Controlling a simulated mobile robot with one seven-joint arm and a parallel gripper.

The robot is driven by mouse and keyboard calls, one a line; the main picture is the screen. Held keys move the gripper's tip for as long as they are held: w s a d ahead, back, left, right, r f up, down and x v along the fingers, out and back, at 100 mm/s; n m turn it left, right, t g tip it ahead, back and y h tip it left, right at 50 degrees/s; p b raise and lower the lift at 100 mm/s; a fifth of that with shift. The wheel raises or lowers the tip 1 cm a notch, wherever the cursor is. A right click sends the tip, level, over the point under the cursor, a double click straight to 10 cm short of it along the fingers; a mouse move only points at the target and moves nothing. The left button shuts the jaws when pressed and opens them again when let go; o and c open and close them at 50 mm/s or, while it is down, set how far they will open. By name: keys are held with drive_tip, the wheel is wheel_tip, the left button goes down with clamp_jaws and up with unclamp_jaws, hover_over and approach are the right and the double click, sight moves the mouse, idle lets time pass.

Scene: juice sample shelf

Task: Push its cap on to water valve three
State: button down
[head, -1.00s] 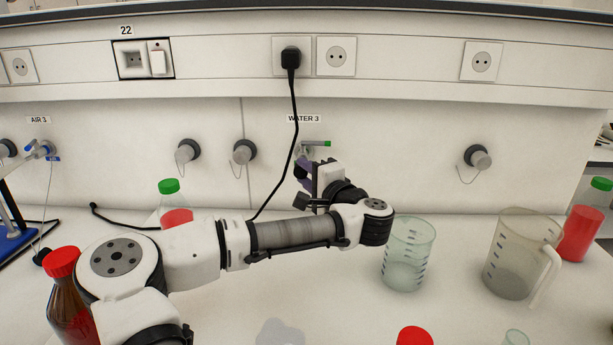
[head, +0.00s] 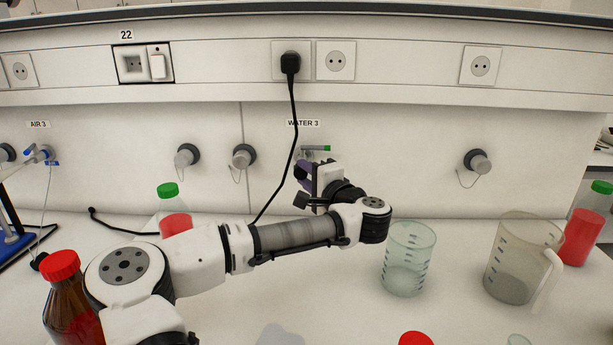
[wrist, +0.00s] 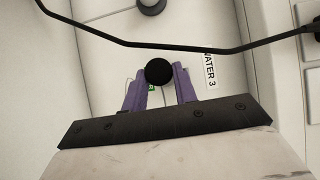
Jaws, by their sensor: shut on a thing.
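The water 3 valve (head: 305,155) is on the back wall under the "WATER 3" label (head: 303,123), its green handle (head: 317,148) pointing right. My gripper (head: 303,171) is just below and in front of the valve. In the head view the gripper hides the cap.
A black power cable (head: 293,130) hangs from the socket just left of the valve and crosses the wrist view (wrist: 180,47). A clear beaker (head: 406,265) and a measuring jug (head: 512,265) stand right of my arm. Capped neighbouring outlets (head: 243,157) line the wall.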

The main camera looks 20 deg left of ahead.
drive_tip(key=shift+b, duration=0.35)
drive_tip(key=shift+w+a, duration=0.2)
drive_tip(key=shift+w, duration=0.5)
drive_tip(key=shift+r, duration=0.1)
idle(0.3)
drive_tip(key=c, duration=1)
unclamp_jaws()
drive_tip(key=shift+w, duration=0.1)
drive_tip(key=shift+c, duration=0.2)
drive_tip(key=b+v, duration=0.6)
drive_tip(key=v, duration=0.7)
drive_tip(key=shift+s+d+b, duration=0.2)
drive_tip(key=shift+d+b, duration=0.1)
drive_tip(key=shift+b, duration=0.1)
